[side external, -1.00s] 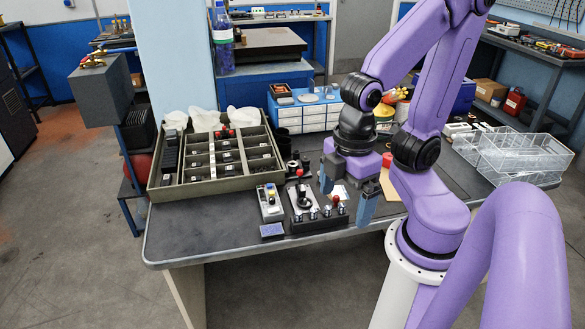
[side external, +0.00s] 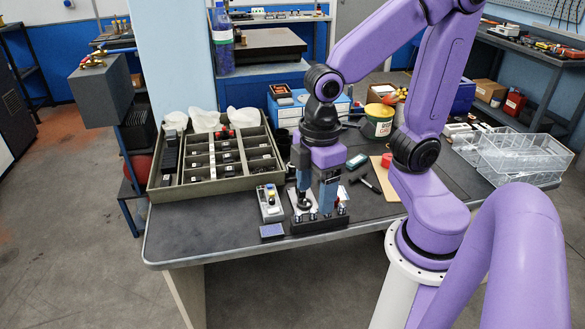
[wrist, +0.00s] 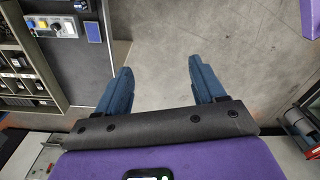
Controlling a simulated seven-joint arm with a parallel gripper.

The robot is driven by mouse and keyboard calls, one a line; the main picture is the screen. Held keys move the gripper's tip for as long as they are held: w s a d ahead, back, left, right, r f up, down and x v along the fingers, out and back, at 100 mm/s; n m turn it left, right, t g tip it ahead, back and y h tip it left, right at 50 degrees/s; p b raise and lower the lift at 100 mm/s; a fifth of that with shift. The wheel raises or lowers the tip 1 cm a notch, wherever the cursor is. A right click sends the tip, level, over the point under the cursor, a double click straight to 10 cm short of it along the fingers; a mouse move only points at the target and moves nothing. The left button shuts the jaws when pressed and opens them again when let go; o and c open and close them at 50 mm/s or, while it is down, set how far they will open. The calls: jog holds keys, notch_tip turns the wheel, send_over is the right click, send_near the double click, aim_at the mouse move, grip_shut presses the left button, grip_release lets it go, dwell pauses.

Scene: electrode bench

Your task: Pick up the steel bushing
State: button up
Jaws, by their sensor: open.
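A low black block (side external: 318,223) with several small shiny silver pieces along it sits near the table's front edge in the side view. I cannot tell whether one of these is the steel bushing; they are too small and partly covered by my gripper. My gripper (side external: 315,202) points down at this block, its blue fingers apart. Nothing is visible between them. In the wrist view my gripper (wrist: 160,65) is open, with only grey floor showing between the fingertips.
A compartment tray (side external: 218,183) stands left on the dark table (side external: 205,225). A grey control box (side external: 269,203) and a blue pad (side external: 271,231) lie just left of the block. Clear trays (side external: 510,158) are far right.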

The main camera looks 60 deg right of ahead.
jog(key=w+d+f+m, duration=0.1)
jog(key=w+d, duration=0.6)
jog(key=w, duration=0.5)
jog(key=w+d+f+m, duration=0.1)
jog(key=w+d+f, duration=0.1)
jog(key=w+d, duration=0.65)
jog(key=w+d+f+m+t, duration=0.1)
jog(key=w+d+f, duration=0.2)
jog(key=d, duration=0.9)
jog(key=w+d+f, duration=0.3)
jog(key=d, duration=0.9)
jog(key=shift+y, duration=0.3)
jog(key=f, duration=0.8)
jog(key=w+f, duration=0.1)
jog(key=f, duration=0.3)
jog(key=shift+w+a+f, duration=0.1)
jog(key=shift+a, duration=0.25)
jog(key=shift+a+f, duration=0.2)
jog(key=shift+f, duration=1.1)
jog(key=shift+a+f, duration=0.15)
jog(key=shift+f, duration=1.15)
jog(key=shift+c, duration=0.3)
